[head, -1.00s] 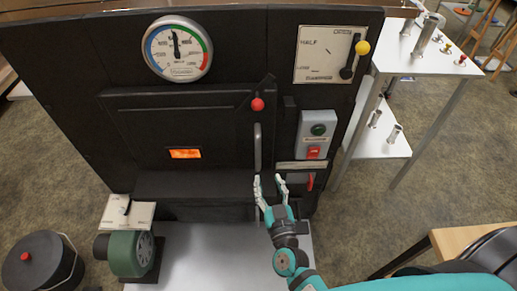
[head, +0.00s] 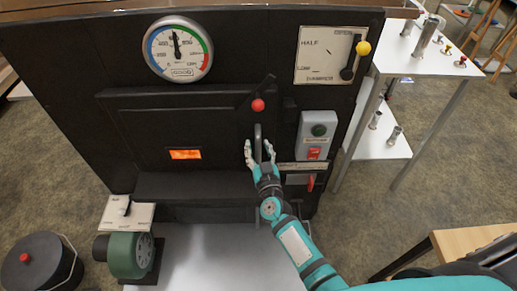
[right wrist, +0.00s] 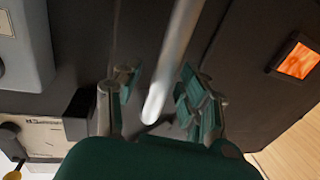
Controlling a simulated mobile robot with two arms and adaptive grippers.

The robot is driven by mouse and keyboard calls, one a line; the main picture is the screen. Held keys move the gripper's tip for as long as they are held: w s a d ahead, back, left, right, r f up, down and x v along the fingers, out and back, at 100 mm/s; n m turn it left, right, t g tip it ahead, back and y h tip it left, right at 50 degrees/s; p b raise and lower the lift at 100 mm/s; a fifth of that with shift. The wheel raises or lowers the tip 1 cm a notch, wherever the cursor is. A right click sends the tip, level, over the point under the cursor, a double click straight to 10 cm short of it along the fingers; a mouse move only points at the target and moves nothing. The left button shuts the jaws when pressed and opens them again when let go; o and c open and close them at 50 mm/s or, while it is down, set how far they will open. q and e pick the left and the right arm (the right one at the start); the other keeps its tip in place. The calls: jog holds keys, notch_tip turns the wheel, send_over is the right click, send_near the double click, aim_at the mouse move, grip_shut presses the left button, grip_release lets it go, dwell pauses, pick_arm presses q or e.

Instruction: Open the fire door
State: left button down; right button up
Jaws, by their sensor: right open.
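The black fire door (head: 135,130) is on the front of the dark evaporator and looks shut. A small window (head: 185,154) in it glows orange, and it also shows in the right wrist view (right wrist: 297,61). A latch lever with a red ball knob (head: 258,105) is at the door's upper right. The door's vertical metal handle (head: 258,132) is below the knob. My right gripper (head: 258,150) is open at the handle. In the right wrist view the handle (right wrist: 172,65) stands between the spread fingers (right wrist: 158,100); contact cannot be told. My left gripper is not in view.
Right of the handle are a grey switch box (head: 319,135) and a damper plate (head: 325,55) with a yellow-knobbed lever. A round gauge (head: 178,48) is above the door. A green blower (head: 130,254) and a black lidded pot (head: 38,262) stand at lower left.

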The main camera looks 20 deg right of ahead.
jog(key=shift+c, duration=0.3)
grip_shut()
dwell(0.4)
